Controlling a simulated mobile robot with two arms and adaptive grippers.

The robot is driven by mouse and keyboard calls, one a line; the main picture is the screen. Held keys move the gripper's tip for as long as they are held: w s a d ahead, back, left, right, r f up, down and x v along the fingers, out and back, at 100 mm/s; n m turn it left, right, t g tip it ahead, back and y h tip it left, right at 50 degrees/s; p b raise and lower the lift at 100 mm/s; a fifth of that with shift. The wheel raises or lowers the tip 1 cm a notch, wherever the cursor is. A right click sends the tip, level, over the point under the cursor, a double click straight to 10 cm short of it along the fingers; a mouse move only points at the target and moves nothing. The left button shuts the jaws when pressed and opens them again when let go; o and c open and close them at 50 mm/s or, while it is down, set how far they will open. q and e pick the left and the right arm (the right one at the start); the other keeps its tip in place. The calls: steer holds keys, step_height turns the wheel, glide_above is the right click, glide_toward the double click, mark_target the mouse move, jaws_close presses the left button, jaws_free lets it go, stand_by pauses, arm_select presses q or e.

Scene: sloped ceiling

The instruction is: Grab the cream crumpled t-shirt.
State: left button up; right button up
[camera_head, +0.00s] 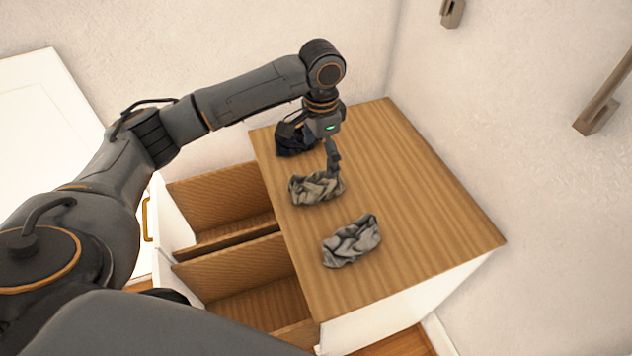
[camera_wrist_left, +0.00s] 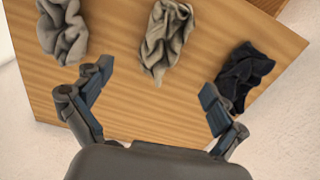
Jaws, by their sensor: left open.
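The cream crumpled t-shirt (camera_head: 314,189) lies in a heap on the wooden top of the dresser, between two other crumpled cloths. My left gripper (camera_head: 313,150) is above the dresser top, with its fingers spread and nothing between them. In the head view one finger overlaps the back edge of the cream t-shirt; I cannot tell whether it touches. In the left wrist view the cream t-shirt (camera_wrist_left: 166,38) lies ahead of the open fingertips (camera_wrist_left: 156,82), roughly centred between them. My right gripper is not in view.
A grey crumpled cloth (camera_head: 352,242) lies on the near side and a dark navy one (camera_head: 294,145) on the far side, partly hidden by my gripper. The wooden dresser top (camera_head: 420,215) is clear at the right. Two open drawers (camera_head: 240,268) stick out at the left. Walls stand behind.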

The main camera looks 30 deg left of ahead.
mark_target(317, 185)
arm_select(q)
step_height(317, 185, down, 4)
steer(key=shift+s+f, duration=0.15)
steer(key=shift+f, duration=0.65)
steer(key=f, duration=0.4)
steer(key=shift+s+a+f, duration=0.15)
steer(key=shift+a+f, duration=0.05)
steer(key=shift+a, duration=0.05)
steer(key=shift+f, duration=0.25)
steer(key=shift+c, duration=0.7)
steer(key=c, duration=1.1)
steer(key=shift+c, duration=0.5)
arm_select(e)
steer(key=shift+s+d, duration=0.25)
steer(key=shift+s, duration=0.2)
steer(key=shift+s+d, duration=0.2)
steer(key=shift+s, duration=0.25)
